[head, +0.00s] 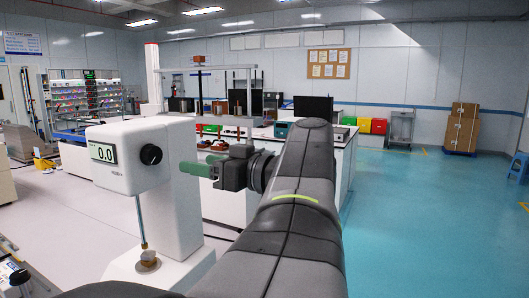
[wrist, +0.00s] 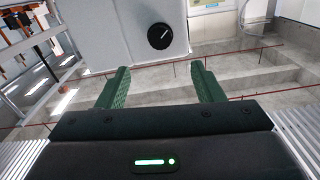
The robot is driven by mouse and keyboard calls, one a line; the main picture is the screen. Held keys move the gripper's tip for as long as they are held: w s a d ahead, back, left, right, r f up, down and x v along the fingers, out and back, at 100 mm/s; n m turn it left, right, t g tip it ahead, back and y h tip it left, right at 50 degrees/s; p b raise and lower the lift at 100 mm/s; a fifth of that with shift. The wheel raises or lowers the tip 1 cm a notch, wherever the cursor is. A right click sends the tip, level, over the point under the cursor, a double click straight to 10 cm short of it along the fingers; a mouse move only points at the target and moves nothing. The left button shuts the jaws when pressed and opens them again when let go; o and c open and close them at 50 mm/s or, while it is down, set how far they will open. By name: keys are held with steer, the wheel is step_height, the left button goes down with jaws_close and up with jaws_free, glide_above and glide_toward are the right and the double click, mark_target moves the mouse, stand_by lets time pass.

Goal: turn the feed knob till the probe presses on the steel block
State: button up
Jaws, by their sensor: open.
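The white insertion tester (head: 120,172) stands at left in the head view, its display (head: 103,153) reading 0.0. The black feed knob (head: 151,155) is on its side face. In the wrist view the knob (wrist: 160,36) lies ahead, between and beyond the fingertips, its pale mark pointing up and right. The thin probe (head: 141,222) hangs down over the small steel block (head: 148,261) on the base. I cannot tell whether the probe tip touches it. My gripper (head: 188,168), with green fingers, is open and empty, apart from the knob. It also shows in the wrist view (wrist: 160,68).
The blue-green floor (head: 430,220) at right is mostly clear.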

mark_target(156, 156)
steer(key=p+x, duration=0.2)
steer(key=x, duration=1)
steer(key=shift+p, duration=0.35)
steer(key=shift+c, duration=0.4)
steer(key=c, duration=0.9)
